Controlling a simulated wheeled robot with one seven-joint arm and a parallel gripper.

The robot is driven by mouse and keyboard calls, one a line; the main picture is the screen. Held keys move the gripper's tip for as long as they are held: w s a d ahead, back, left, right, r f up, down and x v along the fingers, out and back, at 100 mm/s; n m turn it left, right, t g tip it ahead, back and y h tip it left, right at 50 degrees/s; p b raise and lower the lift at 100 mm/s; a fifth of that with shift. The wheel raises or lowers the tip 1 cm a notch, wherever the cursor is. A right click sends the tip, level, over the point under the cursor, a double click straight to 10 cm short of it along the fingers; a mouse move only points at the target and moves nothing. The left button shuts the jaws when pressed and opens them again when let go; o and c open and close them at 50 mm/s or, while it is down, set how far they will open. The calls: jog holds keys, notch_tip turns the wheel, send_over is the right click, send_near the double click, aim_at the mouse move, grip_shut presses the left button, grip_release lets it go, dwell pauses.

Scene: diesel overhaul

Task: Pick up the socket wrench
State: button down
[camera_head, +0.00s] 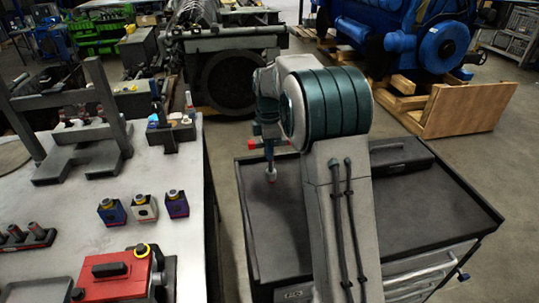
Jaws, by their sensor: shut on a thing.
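My gripper (268,143) is at the end of my arm, above the left part of the black top of a tool cabinet (405,215). It is shut on a slim upright thing, which looks like the socket wrench (271,170). Its lower end, pale with a reddish tint, shows below the gripper. Its upper part is hidden by the gripper and arm. I cannot tell whether its lower end touches the cabinet top. Red parts show on either side at the gripper.
A light workbench (90,215) on the left holds a red box (115,275), small blue, white and purple blocks (143,208), and a grey stand (90,150). A dark case (405,155) lies at the cabinet's back. A blue engine (400,40) stands behind.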

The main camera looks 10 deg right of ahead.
notch_tip(320, 180, up, 3)
jog(key=shift+s+d+f+b, duration=0.1)
jog(key=shift+d+b, duration=0.05)
jog(key=shift+b, duration=0.3)
jog(key=s+d+r+b, duration=0.3)
jog(key=s+d+r, duration=0.2)
jog(key=s, duration=0.5)
jog(key=shift+d+r, duration=0.25)
jog(key=shift+r, duration=0.7)
jog(key=c, duration=2)
grip_release()
jog(key=shift+c, duration=0.2)
grip_shut()
